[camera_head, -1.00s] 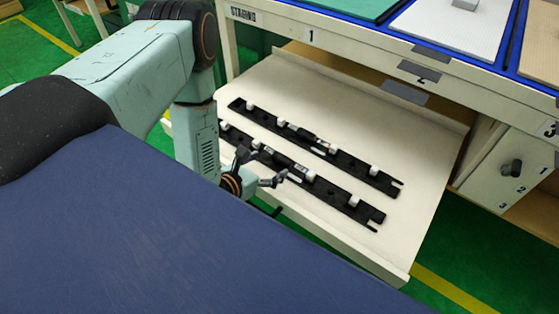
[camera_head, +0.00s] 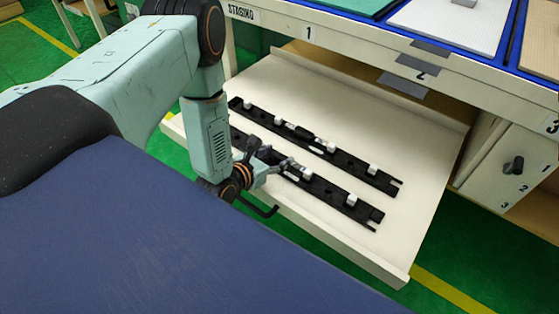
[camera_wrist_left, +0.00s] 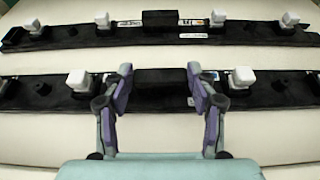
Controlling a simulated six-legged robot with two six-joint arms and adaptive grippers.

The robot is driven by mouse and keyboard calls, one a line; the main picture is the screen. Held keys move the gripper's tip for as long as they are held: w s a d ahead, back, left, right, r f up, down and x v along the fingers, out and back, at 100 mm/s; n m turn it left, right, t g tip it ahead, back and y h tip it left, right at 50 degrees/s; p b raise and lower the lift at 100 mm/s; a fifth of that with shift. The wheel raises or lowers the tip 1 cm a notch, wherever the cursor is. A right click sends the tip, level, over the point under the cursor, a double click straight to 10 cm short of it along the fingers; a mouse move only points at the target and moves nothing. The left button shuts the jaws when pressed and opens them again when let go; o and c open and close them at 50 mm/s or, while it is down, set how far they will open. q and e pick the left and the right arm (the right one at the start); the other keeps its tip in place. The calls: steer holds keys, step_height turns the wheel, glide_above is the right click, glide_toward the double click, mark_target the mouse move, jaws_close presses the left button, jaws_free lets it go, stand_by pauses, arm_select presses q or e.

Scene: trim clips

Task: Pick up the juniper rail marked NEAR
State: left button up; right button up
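Two long dark rails with white blocks lie side by side on a pale open drawer. The nearer rail (camera_head: 328,190) also shows in the left wrist view (camera_wrist_left: 270,99). The farther rail (camera_head: 345,163) lies behind it and shows across the top of the left wrist view (camera_wrist_left: 65,41). Small labels on them are too small to read. My left gripper (camera_head: 270,157) is open at the nearer rail. In the left wrist view its fingers (camera_wrist_left: 159,76) stand apart on either side of the rail's raised dark middle block; contact cannot be told. My right gripper is out of view.
The pale drawer (camera_head: 436,200) has a low front edge and bare room right of the rails. A workbench (camera_head: 400,48) with coloured mats overhangs its back. A cabinet with a dark knob (camera_head: 513,166) stands at right. A blue surface (camera_head: 180,240) fills the lower left.

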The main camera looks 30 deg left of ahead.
arm_select(q)
steer(key=c, duration=0.8)
steer(key=shift+r, duration=0.15)
steer(key=shift+c, duration=0.2)
